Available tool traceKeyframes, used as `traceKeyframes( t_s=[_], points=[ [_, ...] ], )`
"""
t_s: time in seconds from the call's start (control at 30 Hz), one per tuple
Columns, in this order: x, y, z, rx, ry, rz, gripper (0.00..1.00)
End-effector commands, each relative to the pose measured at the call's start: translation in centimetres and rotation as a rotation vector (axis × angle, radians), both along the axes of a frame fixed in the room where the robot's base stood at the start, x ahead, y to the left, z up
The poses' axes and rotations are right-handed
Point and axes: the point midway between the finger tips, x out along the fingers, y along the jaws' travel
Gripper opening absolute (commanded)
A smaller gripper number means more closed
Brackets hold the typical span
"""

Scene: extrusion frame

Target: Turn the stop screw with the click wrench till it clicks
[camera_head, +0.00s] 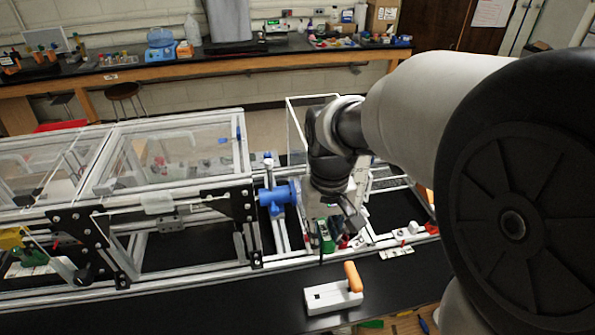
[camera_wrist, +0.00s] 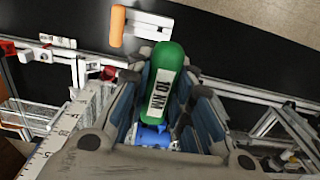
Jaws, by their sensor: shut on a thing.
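My gripper (camera_wrist: 163,105) is shut on the click wrench (camera_wrist: 167,62), whose green handle carries a white label reading "10 NM". The handle lies between the two fingers in the wrist view. In the head view my gripper (camera_head: 340,215) hangs over the frame's front rail, with the green handle (camera_head: 327,238) below it. A blue part (camera_wrist: 152,136) shows beneath the wrench between the fingers. I cannot tell whether the wrench touches it. I cannot make out the stop screw; the wrench's working end is hidden.
A white block with an orange handle (camera_head: 335,296) lies on the black bench in front of the rail. A blue fitting (camera_head: 278,196) is on the frame left of my gripper. A clear-panelled enclosure (camera_head: 165,150) fills the left. Small red and white parts (camera_head: 408,232) sit along the rail.

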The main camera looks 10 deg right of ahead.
Motion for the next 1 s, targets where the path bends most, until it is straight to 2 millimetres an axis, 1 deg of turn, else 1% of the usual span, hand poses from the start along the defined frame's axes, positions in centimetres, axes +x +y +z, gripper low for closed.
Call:
traceKeyframes(
  t_s=[0.17, 0.27, 1.0],
  points=[
    [0.0, 0.0, 0.1, 0.0, 0.0, 0.0, 0.0],
    [0.0, 0.0, 0.6, 0.0, 0.0, 0.0, 0.0],
    [0.0, 0.0, 6.5, 0.0, -0.001, 0.0, 0.0]
  ],
)
